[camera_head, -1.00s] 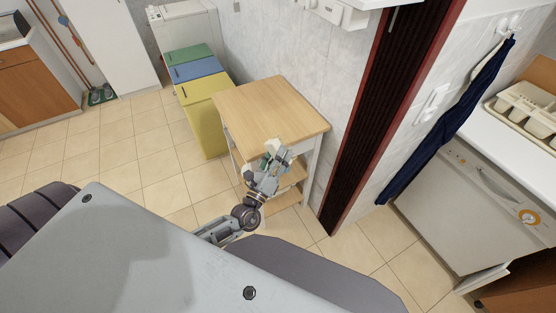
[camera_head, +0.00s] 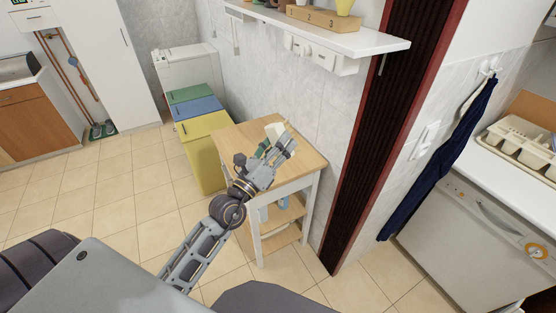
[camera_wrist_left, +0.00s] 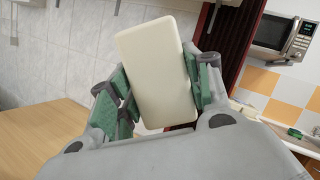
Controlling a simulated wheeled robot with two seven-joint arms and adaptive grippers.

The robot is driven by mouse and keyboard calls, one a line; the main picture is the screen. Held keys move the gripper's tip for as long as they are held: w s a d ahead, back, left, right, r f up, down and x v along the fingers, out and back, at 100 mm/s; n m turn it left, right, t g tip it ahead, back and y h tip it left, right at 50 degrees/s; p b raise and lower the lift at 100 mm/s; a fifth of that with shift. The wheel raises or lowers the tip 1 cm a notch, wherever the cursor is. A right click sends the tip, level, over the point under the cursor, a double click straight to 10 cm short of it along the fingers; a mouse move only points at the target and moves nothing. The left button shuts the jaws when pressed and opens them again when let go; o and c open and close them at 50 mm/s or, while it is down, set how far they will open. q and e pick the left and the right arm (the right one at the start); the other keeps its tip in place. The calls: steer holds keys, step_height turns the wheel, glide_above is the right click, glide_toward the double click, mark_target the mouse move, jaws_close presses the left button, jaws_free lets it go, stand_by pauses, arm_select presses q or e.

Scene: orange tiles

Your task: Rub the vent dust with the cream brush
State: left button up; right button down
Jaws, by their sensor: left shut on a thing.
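My left gripper (camera_head: 277,147) is shut on the cream brush (camera_head: 274,130), and the two show over the small wooden-topped table in the head view. In the left wrist view the brush (camera_wrist_left: 157,70) is a plain cream block, slightly tilted, between the green-padded fingers (camera_wrist_left: 160,95). Its bristles cannot be made out. I cannot make out a vent or any dust in either view. My right gripper is in neither view.
The wooden table (camera_head: 230,140) has open shelves below. Yellow (camera_head: 205,150), blue and green bins stand to its left. A white wall shelf (camera_head: 340,38) juts out above. A dark ribbed panel (camera_head: 372,140) stands right of the table. Tiled floor at left is free.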

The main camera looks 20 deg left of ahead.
arm_select(q)
steer(key=w+r+m+g+h, duration=0.1)
steer(key=r+m+h, duration=0.3)
steer(key=r, duration=2.2)
steer(key=w+r+m+g+h, duration=0.2)
steer(key=w+r+m+h, duration=0.2)
steer(key=r, duration=2.1)
steer(key=m, duration=0.2)
steer(key=shift+w+r+m+g+h, duration=0.15)
steer(key=shift+r+m+g+h, duration=0.15)
steer(key=shift+r+h, duration=0.1)
